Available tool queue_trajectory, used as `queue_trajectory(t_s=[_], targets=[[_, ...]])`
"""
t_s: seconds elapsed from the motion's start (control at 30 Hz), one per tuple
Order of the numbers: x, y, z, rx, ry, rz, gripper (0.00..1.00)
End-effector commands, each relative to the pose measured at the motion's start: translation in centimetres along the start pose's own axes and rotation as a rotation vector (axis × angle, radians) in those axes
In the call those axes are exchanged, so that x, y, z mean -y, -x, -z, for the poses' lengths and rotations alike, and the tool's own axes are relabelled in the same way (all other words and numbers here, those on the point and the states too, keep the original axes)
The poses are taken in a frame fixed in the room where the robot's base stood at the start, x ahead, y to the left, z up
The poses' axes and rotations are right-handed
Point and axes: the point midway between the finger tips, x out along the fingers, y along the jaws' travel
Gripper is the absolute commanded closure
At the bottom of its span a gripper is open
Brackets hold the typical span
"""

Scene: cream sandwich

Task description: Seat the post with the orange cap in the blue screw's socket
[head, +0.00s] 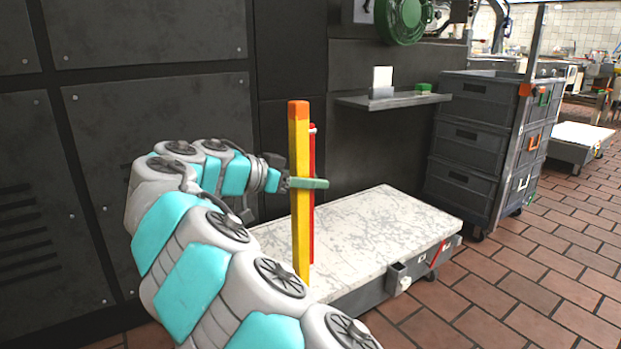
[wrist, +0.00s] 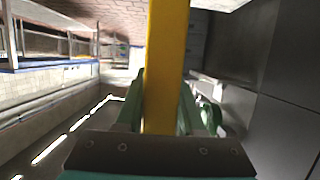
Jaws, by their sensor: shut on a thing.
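The yellow post with the orange cap (head: 300,190) stands upright in my gripper (head: 308,183), which is shut on it above its middle. In the wrist view the yellow post (wrist: 165,70) runs between the green fingers of my gripper (wrist: 160,105). Its lower end shows in front of the white cart top; I cannot tell whether it touches anything. A grey socket bracket (head: 397,278) with a pale knob sits on the cart's front edge, right of the post. I cannot make out a blue screw.
A thin red post (head: 312,200) stands just behind the yellow one, partly hidden. The scuffed white cart top (head: 370,235) is otherwise bare. A red-marked fitting (head: 435,257) is on its front edge. Grey drawers (head: 470,140) and a small shelf (head: 395,100) stand behind.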

Motion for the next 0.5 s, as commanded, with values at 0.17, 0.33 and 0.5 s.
queue_trajectory(t_s=[0.17,0.33,0.5], targets=[[-0.01,-0.06,-0.21,-0.002,0.0,0.001,1.0],[0.0,-0.18,-0.56,-0.002,0.0,0.0,1.0],[0.0,-0.27,-0.89,-0.001,-0.001,0.001,1.0]])
